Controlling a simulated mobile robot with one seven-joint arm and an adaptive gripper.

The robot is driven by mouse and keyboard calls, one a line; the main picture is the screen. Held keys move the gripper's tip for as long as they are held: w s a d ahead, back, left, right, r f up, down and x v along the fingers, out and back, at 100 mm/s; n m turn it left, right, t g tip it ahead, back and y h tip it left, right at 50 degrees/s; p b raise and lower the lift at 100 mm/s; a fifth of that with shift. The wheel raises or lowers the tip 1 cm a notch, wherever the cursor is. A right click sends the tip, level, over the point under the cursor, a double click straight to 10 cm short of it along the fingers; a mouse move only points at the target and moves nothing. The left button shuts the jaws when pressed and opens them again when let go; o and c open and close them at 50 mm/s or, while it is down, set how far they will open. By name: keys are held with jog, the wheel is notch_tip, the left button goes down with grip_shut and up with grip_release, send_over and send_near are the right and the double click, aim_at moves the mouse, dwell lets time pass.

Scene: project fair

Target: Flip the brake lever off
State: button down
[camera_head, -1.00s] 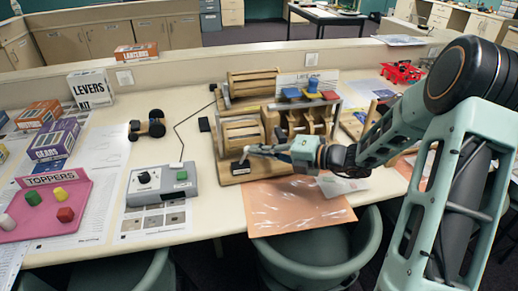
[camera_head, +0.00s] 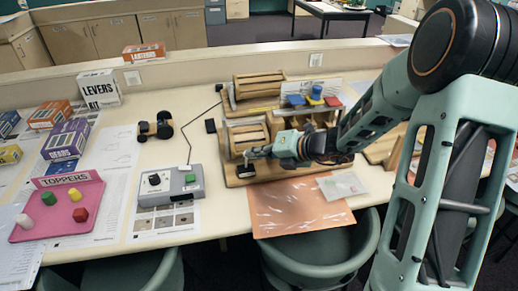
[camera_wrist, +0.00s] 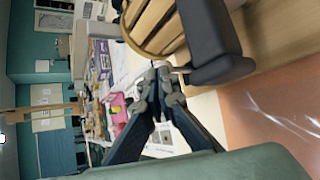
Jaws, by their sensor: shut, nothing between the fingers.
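The wooden drum machine (camera_head: 243,137) stands on a wooden base in the middle of the table. A black part (camera_head: 245,171), which looks like the brake lever, sits at its front left corner. In the wrist view the dark grey lever part (camera_wrist: 215,45) looms large beside the slatted wooden drum (camera_wrist: 158,22). My gripper (camera_head: 254,153) is at the front of the machine, just above and behind the black part. In the wrist view its fingertips (camera_wrist: 160,76) are together and empty, close to the lever part's end. I cannot tell whether they touch it.
A grey control box (camera_head: 166,186) with a black knob and green button is to the left. An orange sheet (camera_head: 290,210) lies in front of the machine. A pink toppers tray (camera_head: 85,222) is far left. Red and blue blocks (camera_head: 315,98) sit behind my wrist.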

jog(key=a+h, duration=0.1)
jog(key=a+n+h, duration=0.1)
jog(key=shift+s+a+h, duration=0.3)
jog(key=shift+a, duration=0.1)
jog(key=shift+r, duration=0.1)
jog(key=shift+r+p, duration=0.75)
jog(key=shift+r, duration=0.05)
